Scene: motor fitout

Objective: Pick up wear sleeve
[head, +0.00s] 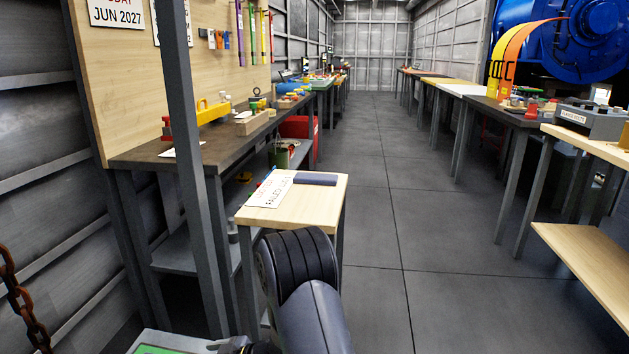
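I cannot make out which thing is the wear sleeve. Small parts that are too small to tell apart lie on the dark left bench (150,157), where yellow and wooden pieces show. More small parts, one of them red, lie on the dark right-hand bench (490,105). A small wooden table (318,207) stands just ahead and holds a white printed card (269,189) and a flat grey-blue block (315,179). My arm shows at the bottom middle, in front of this table. My gripper is not in view.
A grey post (183,130) stands close on the left. A rusty chain (16,296) hangs at the lower left. A wooden bench (590,144) with a grey box (590,118) stands at the right. The tiled aisle floor (400,210) between the bench rows is clear.

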